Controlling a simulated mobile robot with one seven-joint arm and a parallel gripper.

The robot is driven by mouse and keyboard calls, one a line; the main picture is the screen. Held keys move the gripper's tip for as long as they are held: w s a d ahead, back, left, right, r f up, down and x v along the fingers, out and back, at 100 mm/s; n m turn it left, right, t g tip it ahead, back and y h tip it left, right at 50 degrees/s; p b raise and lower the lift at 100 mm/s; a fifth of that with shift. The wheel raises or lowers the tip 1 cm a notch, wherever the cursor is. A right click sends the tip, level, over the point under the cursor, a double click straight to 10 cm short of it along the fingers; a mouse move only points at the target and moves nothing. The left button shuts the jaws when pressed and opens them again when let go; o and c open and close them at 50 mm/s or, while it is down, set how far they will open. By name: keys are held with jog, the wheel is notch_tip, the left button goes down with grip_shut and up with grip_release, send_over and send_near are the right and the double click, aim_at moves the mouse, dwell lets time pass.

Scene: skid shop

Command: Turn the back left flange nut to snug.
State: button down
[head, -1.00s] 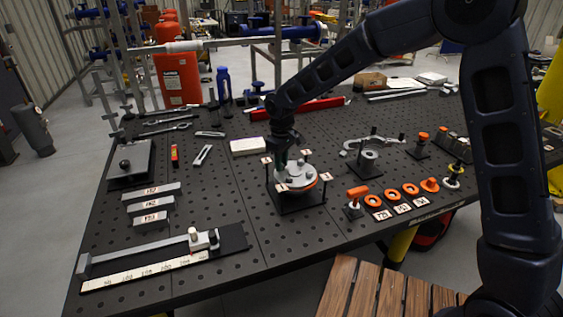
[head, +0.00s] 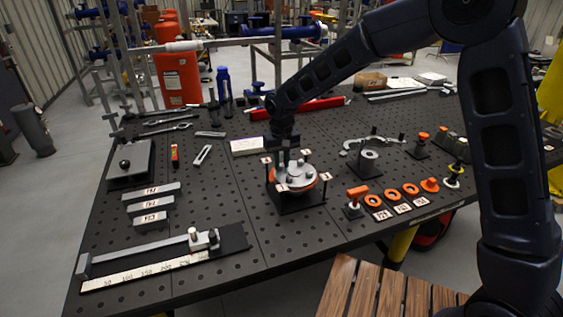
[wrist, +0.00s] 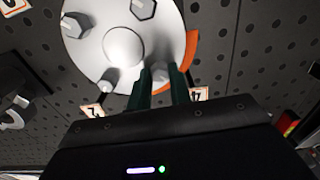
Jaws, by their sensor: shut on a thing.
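A round grey flange (head: 296,177) with an orange ring beneath it sits on a small black stand on the pegboard table. In the wrist view the flange (wrist: 125,45) has a raised centre and hex nuts around it: one at the top (wrist: 143,8), one at the upper left (wrist: 75,25) and one at the lower left (wrist: 108,80). My gripper (head: 284,160) reaches down at the flange's back left in the head view. In the wrist view its two dark fingers (wrist: 163,88) are closed around another nut (wrist: 160,73), partly hidden between them.
Number tags stand around the flange, two of them close to my fingers (wrist: 198,94). A clamp-like tool (head: 372,144), orange rings (head: 392,195) and an orange-handled part (head: 356,195) lie to the right. A white block (head: 248,146) lies behind left.

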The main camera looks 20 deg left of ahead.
jog(key=shift+w+r, duration=0.1)
jog(key=shift+r, duration=0.05)
jog(key=c, duration=1.3)
grip_release()
notch_tip(320, 180, up, 11)
jog(key=shift+f, duration=0.15)
